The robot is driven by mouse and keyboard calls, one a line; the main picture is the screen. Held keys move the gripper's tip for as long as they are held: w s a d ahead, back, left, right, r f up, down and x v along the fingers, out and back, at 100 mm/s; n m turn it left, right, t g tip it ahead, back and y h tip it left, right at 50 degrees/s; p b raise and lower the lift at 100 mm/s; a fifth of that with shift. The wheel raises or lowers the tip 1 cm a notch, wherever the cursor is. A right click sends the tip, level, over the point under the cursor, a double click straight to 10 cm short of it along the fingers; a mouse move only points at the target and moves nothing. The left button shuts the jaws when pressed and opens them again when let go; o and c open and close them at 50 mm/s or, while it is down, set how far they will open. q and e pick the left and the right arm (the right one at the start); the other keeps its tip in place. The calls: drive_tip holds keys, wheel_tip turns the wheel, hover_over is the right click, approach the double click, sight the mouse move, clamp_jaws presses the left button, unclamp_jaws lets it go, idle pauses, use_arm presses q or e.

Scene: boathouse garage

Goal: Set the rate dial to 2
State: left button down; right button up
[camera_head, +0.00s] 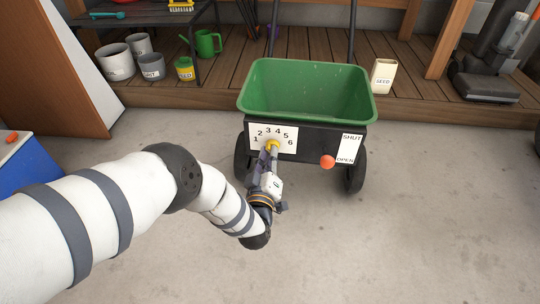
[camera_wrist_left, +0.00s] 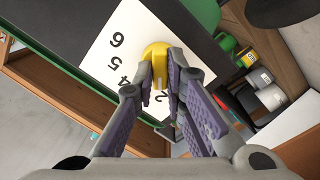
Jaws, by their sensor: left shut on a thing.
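The yellow rate dial (camera_head: 273,145) sits on a white plate (camera_head: 289,149) numbered 1 to 6, on the dark front panel of a green spreader cart (camera_head: 308,84). My left gripper (camera_head: 269,154) reaches the dial from below and in front. In the left wrist view its two purple-padded fingers (camera_wrist_left: 160,84) are closed on opposite sides of the yellow dial (camera_wrist_left: 155,52). The fingers cover part of the plate, with 5 and 6 clear beside them. I cannot tell which number the dial points to. My right gripper is out of view.
A red lever knob (camera_head: 327,162) sticks out right of the dial, near OPEN on the SHUT/OPEN plate (camera_head: 348,149). Pots (camera_head: 115,63), a green watering can (camera_head: 207,43) and a SEED carton (camera_head: 383,75) stand behind. The concrete floor around the cart is clear.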

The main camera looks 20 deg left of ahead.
use_arm(q)
drive_tip(key=shift+n, duration=0.3)
idle(0.4)
drive_tip(key=c, duration=1.6)
unclamp_jaws()
drive_tip(key=shift+c, duration=0.2)
drive_tip(key=v, duration=1.2)
